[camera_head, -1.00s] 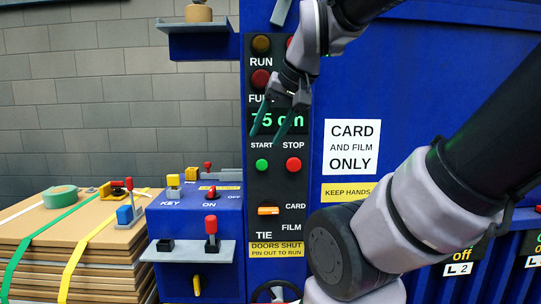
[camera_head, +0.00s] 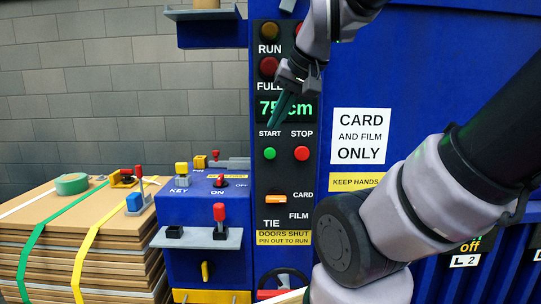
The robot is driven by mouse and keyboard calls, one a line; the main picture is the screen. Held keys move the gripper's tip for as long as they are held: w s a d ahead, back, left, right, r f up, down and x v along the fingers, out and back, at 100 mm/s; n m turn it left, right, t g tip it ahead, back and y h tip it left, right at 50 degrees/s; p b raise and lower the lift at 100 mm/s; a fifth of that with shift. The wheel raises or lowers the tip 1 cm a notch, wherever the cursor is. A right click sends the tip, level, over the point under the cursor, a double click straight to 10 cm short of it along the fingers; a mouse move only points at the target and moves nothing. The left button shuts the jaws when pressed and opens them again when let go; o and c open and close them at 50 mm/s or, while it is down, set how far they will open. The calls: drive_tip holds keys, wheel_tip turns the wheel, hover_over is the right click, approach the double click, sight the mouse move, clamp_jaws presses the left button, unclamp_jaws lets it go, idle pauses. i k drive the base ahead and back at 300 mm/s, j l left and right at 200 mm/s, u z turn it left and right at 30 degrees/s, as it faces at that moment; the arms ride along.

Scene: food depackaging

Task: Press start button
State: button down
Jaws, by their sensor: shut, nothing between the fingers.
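The green start button (camera_head: 270,154) sits on the dark control panel (camera_head: 287,241), under the white word START. My gripper (camera_head: 273,124) is shut and empty, with its dark fingers pointing down and left. Its tips show just above the START label, a little above the green button in the picture. I cannot tell how far the tips are from the panel. The fingers cover part of the green display (camera_head: 301,108), which reads about 75 cm.
The red stop button (camera_head: 302,154) is right beside the green one. An orange card/film switch (camera_head: 276,199) is below. RUN (camera_head: 270,31) and FULL (camera_head: 269,66) lamps are above. A blue key box (camera_head: 208,201) and strapped card stack (camera_head: 95,240) stand left.

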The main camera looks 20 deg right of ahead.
sight(269, 153)
drive_tip(key=k+z, duration=0.15)
drive_tip(key=z, duration=0.25)
drive_tip(key=k+l+z, duration=0.15)
drive_tip(key=z, duration=0.25)
drive_tip(key=k+l+z, duration=0.15)
drive_tip(key=z, duration=0.25)
drive_tip(key=l, duration=0.1)
